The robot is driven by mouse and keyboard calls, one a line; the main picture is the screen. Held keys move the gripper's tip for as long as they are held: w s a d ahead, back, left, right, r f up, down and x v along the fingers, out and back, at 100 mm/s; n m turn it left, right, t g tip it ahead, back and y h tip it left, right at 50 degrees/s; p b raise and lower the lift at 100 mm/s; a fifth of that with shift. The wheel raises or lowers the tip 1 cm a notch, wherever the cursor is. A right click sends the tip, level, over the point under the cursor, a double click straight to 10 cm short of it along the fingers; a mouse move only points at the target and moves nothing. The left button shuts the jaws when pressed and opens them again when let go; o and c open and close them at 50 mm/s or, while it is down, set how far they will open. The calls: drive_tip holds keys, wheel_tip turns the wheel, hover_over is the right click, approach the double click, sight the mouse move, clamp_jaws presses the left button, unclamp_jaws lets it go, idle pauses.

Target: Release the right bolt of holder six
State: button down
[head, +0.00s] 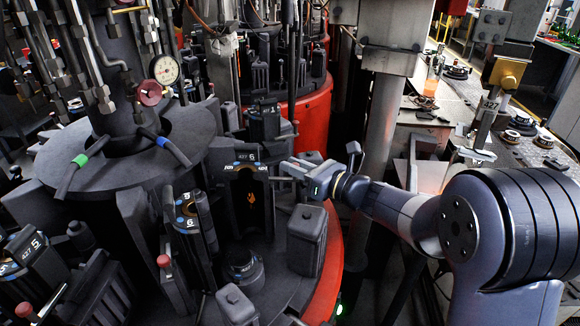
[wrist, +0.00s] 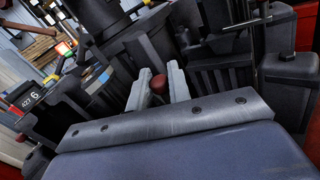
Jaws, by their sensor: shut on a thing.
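Holder six (head: 243,172) is a dark upright block labelled 6, with an open cavity showing an orange mark, left of centre in the head view. Its tilted label 6 (wrist: 32,98) shows at the left of the wrist view. My gripper (head: 284,172) reaches in from the right, its fingertips at the holder's upper right side. In the wrist view my gripper (wrist: 160,84) has its two pale fingers on either side of a red knob (wrist: 158,84), shut on it. The knob appears to be the right bolt; its shaft is hidden.
A dark box-shaped block (head: 307,240) stands below my gripper. A holder marked 5 (head: 32,250) is at the far left. A grey column (head: 382,125) rises behind my arm.

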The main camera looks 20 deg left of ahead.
drive_tip(key=c, duration=1.4)
unclamp_jaws()
drive_tip(key=shift+w+d, duration=0.15)
drive_tip(key=shift+d, duration=0.1)
drive_tip(key=shift+o, duration=0.2)
drive_tip(key=b+v, duration=0.1)
drive_tip(key=v, duration=0.9)
drive_tip(key=shift+d, duration=0.4)
drive_tip(key=x, duration=0.8)
drive_tip(key=s+p+x, duration=0.1)
drive_tip(key=x, duration=0.3)
drive_tip(key=shift+a, duration=0.15)
drive_tip(key=shift+s+a, duration=0.2)
drive_tip(key=shift+a, duration=0.3)
